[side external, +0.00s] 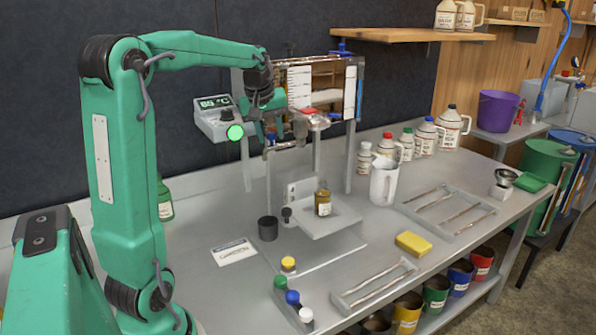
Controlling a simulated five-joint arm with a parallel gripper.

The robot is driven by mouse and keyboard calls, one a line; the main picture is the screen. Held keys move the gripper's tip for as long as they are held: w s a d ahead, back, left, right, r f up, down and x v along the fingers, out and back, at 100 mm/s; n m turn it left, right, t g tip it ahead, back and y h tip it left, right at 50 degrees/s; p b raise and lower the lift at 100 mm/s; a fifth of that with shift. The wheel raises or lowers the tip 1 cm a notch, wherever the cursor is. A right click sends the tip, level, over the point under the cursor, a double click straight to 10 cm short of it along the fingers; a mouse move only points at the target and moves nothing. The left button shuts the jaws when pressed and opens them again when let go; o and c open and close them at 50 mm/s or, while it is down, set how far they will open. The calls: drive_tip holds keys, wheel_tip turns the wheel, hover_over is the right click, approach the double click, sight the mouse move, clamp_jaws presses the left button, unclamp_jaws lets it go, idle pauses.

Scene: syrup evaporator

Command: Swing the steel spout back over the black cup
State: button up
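The black cup (268,229) stands upright on the steel bench, left of a raised steel platform. An amber bottle with a pale label (323,200) stands on that platform. What looks like the steel spout (287,146) is a short, thin, level piece near the upright posts, well above the cup and bottle. Its outlet is too small to make out. My gripper (277,128) points down at the evaporator, just above or beside the spout. I cannot tell whether it touches the spout. Its fingertips blend with the fittings behind, so their opening is unclear.
A temperature display with a green light (235,132) sits left of my gripper. Steel posts (350,155) stand close by. A white pitcher (383,181), yellow sponge (413,244), rod trays (449,213) and small capped bottles (292,298) occupy the bench. A label card (233,251) lies near the cup.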

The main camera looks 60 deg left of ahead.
drive_tip(key=shift+r, duration=0.1)
drive_tip(key=shift+v, duration=2.4)
drive_tip(key=shift+d, duration=0.1)
drive_tip(key=s+d+f+m+t, duration=0.1)
drive_tip(key=s+d+m, duration=0.15)
drive_tip(key=d, duration=0.45)
drive_tip(key=s+d+f+m, duration=0.15)
drive_tip(key=d+m, duration=0.25)
drive_tip(key=d, duration=0.4)
drive_tip(key=s+d+f+m+t+h, duration=0.1)
drive_tip(key=s+d+f+m+h, duration=0.1)
drive_tip(key=s+d+f+m, duration=0.5)
drive_tip(key=s+d, duration=0.3)
drive_tip(key=shift+d, duration=0.3)
